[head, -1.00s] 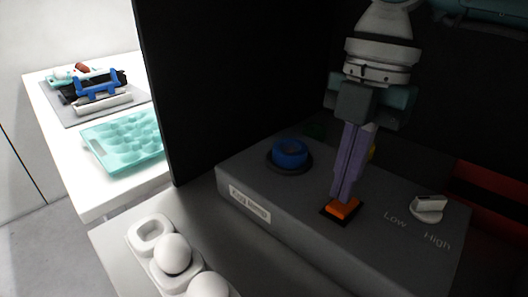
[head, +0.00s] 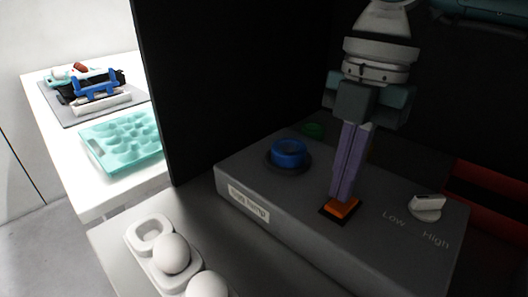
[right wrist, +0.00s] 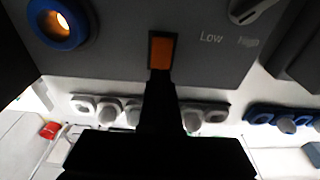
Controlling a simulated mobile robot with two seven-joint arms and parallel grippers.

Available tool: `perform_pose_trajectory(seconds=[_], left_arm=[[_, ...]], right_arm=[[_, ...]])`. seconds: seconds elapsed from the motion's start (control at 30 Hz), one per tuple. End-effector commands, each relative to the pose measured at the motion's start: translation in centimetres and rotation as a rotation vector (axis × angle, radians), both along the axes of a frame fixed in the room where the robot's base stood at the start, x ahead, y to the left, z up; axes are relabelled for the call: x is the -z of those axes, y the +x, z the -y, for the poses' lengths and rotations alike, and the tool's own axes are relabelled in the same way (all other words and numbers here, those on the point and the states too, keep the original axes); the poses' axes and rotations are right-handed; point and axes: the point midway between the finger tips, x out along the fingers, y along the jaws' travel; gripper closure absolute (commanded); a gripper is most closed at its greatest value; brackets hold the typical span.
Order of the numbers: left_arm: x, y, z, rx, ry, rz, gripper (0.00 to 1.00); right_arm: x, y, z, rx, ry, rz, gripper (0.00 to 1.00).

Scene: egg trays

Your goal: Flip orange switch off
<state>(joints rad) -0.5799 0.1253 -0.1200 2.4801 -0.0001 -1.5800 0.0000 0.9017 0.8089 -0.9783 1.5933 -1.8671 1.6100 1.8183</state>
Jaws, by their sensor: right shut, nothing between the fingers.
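The orange switch (head: 341,208) sits in a dark frame on top of the grey box (head: 250,178). In the right wrist view the orange switch (right wrist: 161,52) lies just past my fingertips. My right gripper (head: 343,196) is shut and empty, pointing down with its purple fingers at the switch. The tips look to be touching its back part, which they hide. In the right wrist view the gripper (right wrist: 158,76) is a dark shape. My left gripper is not in view.
White eggs (head: 172,253) sit in a white tray (head: 150,228). A black panel (head: 235,75) stands behind.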

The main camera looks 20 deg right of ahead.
Motion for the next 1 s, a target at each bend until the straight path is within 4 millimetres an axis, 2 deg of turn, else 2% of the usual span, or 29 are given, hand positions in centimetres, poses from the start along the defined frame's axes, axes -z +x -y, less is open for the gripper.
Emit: perform_pose_trajectory(seconds=[1.0], left_arm=[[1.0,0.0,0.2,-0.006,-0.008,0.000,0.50]], right_arm=[[1.4,0.0,0.0,0.000,0.000,0.000,1.00]])
